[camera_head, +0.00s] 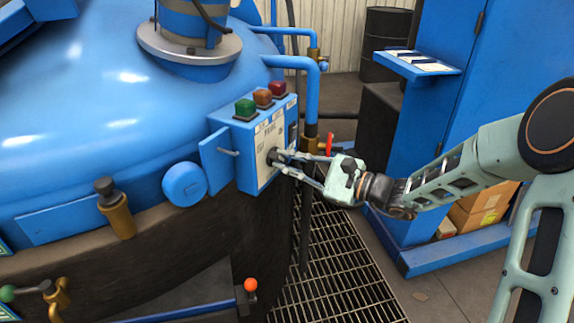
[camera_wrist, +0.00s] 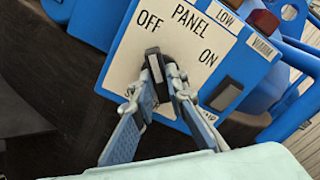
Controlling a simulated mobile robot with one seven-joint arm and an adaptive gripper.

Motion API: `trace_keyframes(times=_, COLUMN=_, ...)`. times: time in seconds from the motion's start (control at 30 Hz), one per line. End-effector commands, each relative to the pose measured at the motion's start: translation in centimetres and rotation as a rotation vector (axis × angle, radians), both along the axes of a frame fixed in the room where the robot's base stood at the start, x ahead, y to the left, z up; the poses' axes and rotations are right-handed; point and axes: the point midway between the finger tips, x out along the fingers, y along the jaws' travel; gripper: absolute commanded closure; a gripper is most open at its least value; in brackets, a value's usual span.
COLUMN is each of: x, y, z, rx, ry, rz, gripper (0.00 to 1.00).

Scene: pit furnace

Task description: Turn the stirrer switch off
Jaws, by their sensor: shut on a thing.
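The stirrer switch is a black rotary knob (camera_wrist: 153,66) with a pale strip on its front, on a white panel plate with OFF and ON marks. In the wrist view its strip runs up toward the OFF mark (camera_wrist: 150,20), away from the ON mark (camera_wrist: 208,57). My gripper (camera_wrist: 164,80) is shut on the knob, one finger on each side; the fingers partly hide it and the lettering below. In the head view my gripper (camera_head: 283,157) reaches in from the right to the blue control box (camera_head: 247,148), and the knob is small there.
A dark rectangular switch (camera_wrist: 222,93) sits right of the knob. Green, orange and red buttons (camera_head: 263,97) top the box, and its small blue door (camera_head: 217,158) stands open at left. A red-handled valve (camera_head: 329,144) is close behind my gripper. Floor grating (camera_head: 325,265) lies below.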

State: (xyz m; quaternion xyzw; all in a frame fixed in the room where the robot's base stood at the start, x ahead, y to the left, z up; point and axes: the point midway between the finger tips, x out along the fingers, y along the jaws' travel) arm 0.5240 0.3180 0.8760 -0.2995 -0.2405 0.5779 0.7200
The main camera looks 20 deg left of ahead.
Motion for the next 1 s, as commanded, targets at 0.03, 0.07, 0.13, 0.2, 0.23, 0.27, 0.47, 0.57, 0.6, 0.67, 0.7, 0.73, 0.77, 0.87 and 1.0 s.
trace_keyframes(times=0.03, x=0.0, y=-0.05, z=-0.11, rx=-0.003, ry=-0.006, rz=0.0, gripper=1.0)
trace_keyframes(times=0.07, x=0.0, y=-0.05, z=-0.09, rx=-0.003, ry=-0.008, rz=0.0, gripper=1.0)
trace_keyframes(times=0.13, x=-0.01, y=-0.05, z=-0.07, rx=-0.004, ry=-0.012, rz=0.0, gripper=1.0)
trace_keyframes(times=0.2, x=-0.01, y=-0.05, z=-0.04, rx=-0.004, ry=-0.013, rz=0.0, gripper=1.0)
trace_keyframes(times=0.23, x=-0.01, y=-0.05, z=-0.04, rx=-0.005, ry=-0.014, rz=0.0, gripper=1.0)
trace_keyframes(times=0.27, x=-0.01, y=-0.05, z=-0.04, rx=-0.005, ry=-0.014, rz=0.0, gripper=1.0)
trace_keyframes(times=0.47, x=-0.01, y=-0.05, z=-0.04, rx=-0.004, ry=-0.013, rz=0.0, gripper=1.0)
trace_keyframes(times=0.57, x=-0.01, y=-0.05, z=-0.04, rx=-0.004, ry=-0.013, rz=0.0, gripper=0.77)
trace_keyframes(times=0.6, x=0.0, y=-0.04, z=-0.04, rx=-0.004, ry=-0.013, rz=0.0, gripper=0.73)
trace_keyframes(times=0.67, x=-0.01, y=-0.03, z=-0.03, rx=-0.004, ry=-0.012, rz=0.0, gripper=0.7)
trace_keyframes(times=0.7, x=-0.01, y=-0.03, z=-0.03, rx=-0.004, ry=-0.012, rz=0.0, gripper=0.7)
trace_keyframes(times=0.73, x=-0.01, y=-0.03, z=-0.03, rx=-0.004, ry=-0.012, rz=0.0, gripper=0.7)
trace_keyframes(times=0.77, x=0.0, y=-0.03, z=-0.02, rx=-0.004, ry=-0.012, rz=0.0, gripper=0.7)
trace_keyframes(times=0.87, x=0.0, y=-0.02, z=-0.01, rx=-0.003, ry=-0.012, rz=-0.001, gripper=0.7)
trace_keyframes(times=1.0, x=-0.08, y=-0.63, z=-0.03, rx=-0.004, ry=-0.012, rz=-0.001, gripper=0.7)
